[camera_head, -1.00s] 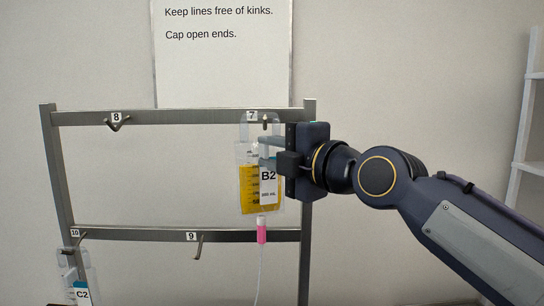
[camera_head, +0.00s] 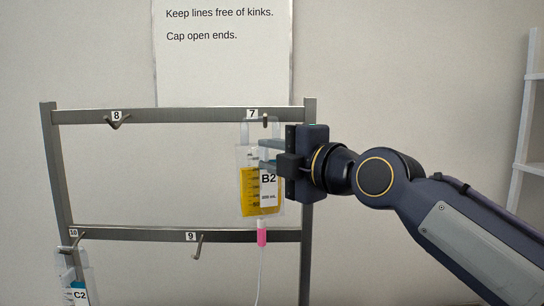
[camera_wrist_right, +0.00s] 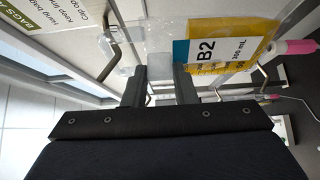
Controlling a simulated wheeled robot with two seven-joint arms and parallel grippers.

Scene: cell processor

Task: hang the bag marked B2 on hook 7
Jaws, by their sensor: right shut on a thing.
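The bag marked B2 (camera_head: 247,204) is clear with amber liquid and a pink connector below. It hangs roughly upright in front of the rack's upper bar. My right gripper (camera_head: 266,155) comes from the right and is shut on the clear upper part of the bag. Hook 7 (camera_head: 265,121) is at the bag's top edge, under the 7 label. The right wrist view shows bag B2 (camera_wrist_right: 240,45) beyond my fingers (camera_wrist_right: 160,88) and a bent metal hook (camera_wrist_right: 112,42) beside its clear top. I cannot tell whether the hook passes through the bag's opening. My left gripper is out of view.
The metal rack (camera_head: 180,115) also carries empty hook 8 (camera_head: 117,123) and empty hook 9 (camera_head: 198,246). A bag marked C2 (camera_head: 76,284) hangs at lower left by the 10 label. A clear line runs down from B2. A white shelf (camera_head: 530,130) stands at far right.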

